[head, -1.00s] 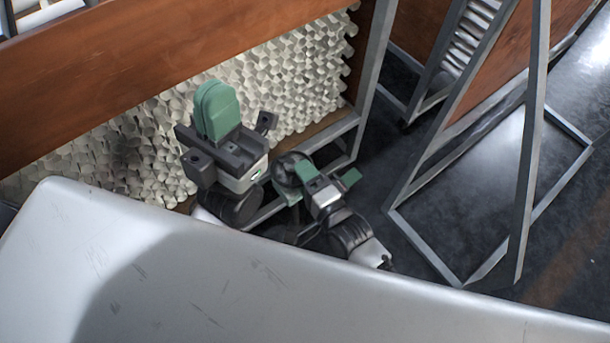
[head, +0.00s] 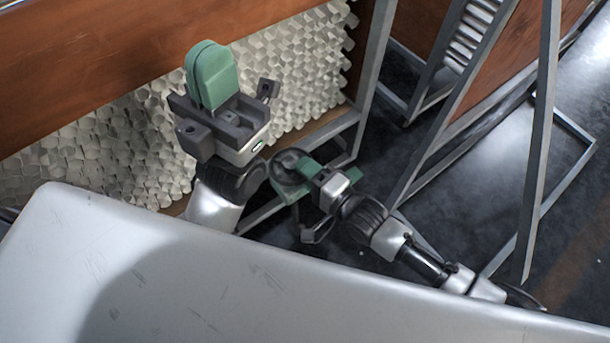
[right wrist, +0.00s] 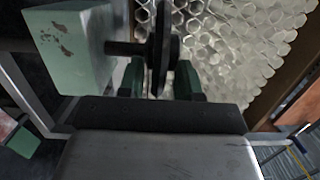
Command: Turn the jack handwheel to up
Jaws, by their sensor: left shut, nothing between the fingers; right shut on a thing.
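The jack handwheel (head: 287,164) is a dark round wheel low beside the frame leg, partly hidden by my right gripper in the head view. In the right wrist view the handwheel (right wrist: 161,45) appears edge-on, on a dark shaft from the worn green jack body (right wrist: 75,48). My right gripper (right wrist: 160,80) has a green finger on each side of the rim and is shut on it; the right gripper also shows in the head view (head: 309,168). My left gripper (head: 211,75) is shut and empty, its green fingers upright to the left of the wheel. The wheel's turn angle cannot be told.
A stack of pale glass tubing (head: 305,65) lies behind, below a brown wooden board (head: 100,65). Grey metal frame legs (head: 375,70) stand by the wheel, with another slanted frame (head: 540,150) on the right. Dark floor (head: 460,225) is open between them.

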